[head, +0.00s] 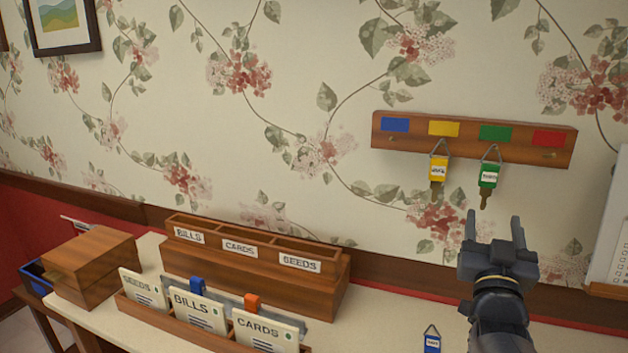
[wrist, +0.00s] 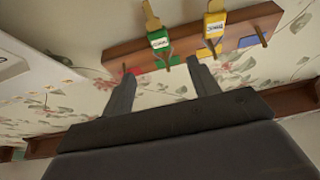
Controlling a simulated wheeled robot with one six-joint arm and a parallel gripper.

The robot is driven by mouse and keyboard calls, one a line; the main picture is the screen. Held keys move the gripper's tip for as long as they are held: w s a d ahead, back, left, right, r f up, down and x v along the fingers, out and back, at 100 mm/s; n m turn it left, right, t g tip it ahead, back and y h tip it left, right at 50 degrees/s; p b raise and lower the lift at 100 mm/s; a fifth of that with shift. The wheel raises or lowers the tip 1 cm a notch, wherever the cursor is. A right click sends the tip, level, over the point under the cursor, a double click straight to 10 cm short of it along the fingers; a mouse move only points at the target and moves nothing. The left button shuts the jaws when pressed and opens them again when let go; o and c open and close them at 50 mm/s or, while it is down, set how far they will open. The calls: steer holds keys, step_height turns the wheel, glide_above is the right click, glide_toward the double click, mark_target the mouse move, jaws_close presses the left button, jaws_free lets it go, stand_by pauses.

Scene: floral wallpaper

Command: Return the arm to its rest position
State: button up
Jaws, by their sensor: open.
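My gripper (head: 495,229) is open and empty in the head view, raised over the right part of the counter, below and to the right of the key rack. Its two fingers point up, and they also show apart in the wrist view (wrist: 161,80) with nothing between them. The wooden key rack (head: 558,144) on the wall has blue, yellow, green and red labels. A yellow-tagged key (head: 438,170) hangs under the yellow label and a green-tagged key (head: 488,176) under the green one. The pegs under blue and red hold no key. Both hung keys show in the wrist view, apart from the fingers.
A blue-tagged key (head: 432,342) lies on the counter left of my arm. A wooden sorter (head: 240,280) and a rack of packets (head: 170,325) stand left, beside a wooden box (head: 90,265). A white panel (head: 608,235) is on the wall at right.

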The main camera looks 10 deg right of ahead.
mark_target(490, 173)
steer(key=p+x, duration=0.3)
steer(key=x, duration=0.8)
steer(key=shift+d+r, duration=0.1)
steer(key=shift+r, duration=0.05)
steer(key=shift+s+a+r+p, duration=0.1)
steer(key=shift+s+a+p, duration=0.25)
steer(key=shift+p, duration=0.45)
steer(key=shift+s+d, duration=0.1)
